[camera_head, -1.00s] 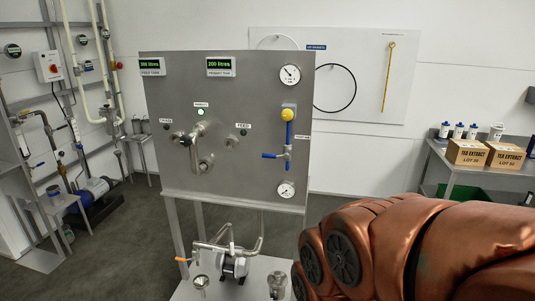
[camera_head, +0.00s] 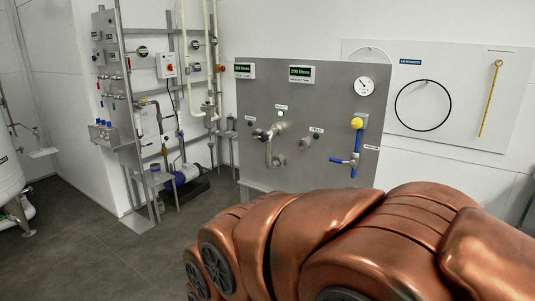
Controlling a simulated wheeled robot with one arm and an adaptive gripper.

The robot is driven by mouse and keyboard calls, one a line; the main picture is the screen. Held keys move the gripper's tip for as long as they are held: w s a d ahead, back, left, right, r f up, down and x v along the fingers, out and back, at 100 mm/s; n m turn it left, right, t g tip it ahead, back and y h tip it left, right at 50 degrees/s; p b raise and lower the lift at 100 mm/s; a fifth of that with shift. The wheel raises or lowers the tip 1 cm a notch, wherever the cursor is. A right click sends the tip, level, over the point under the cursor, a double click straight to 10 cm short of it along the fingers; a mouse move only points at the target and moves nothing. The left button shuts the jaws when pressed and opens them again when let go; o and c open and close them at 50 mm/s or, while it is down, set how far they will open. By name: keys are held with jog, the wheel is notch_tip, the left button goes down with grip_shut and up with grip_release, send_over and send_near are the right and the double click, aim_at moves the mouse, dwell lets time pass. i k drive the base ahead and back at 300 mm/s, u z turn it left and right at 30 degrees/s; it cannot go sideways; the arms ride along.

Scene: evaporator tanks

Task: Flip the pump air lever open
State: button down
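A grey steel panel (camera_head: 262,95) stands right of centre. On its right side are a yellow knob (camera_head: 356,123) and a vertical blue pipe or handle (camera_head: 358,141), with a small blue lever (camera_head: 337,160) lying roughly level below them. I cannot tell whether either is the pump air lever; no label there is readable. The pump under the panel is hidden behind my copper-coloured arm. My gripper is not in view.
Small blue-handled valves (camera_head: 102,124) sit on the frame at the left. A blue motor unit (camera_head: 186,174) stands on the floor behind. A white tank (camera_head: 8,178) is at the far left. The grey floor (camera_head: 120,255) at front left is clear.

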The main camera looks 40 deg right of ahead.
aim_at(352, 163)
jog(key=u, duration=0.85)
jog(key=k, duration=1.2)
jog(key=z, duration=1.35)
jog(key=i, duration=0.5)
jog(key=z, duration=0.05)
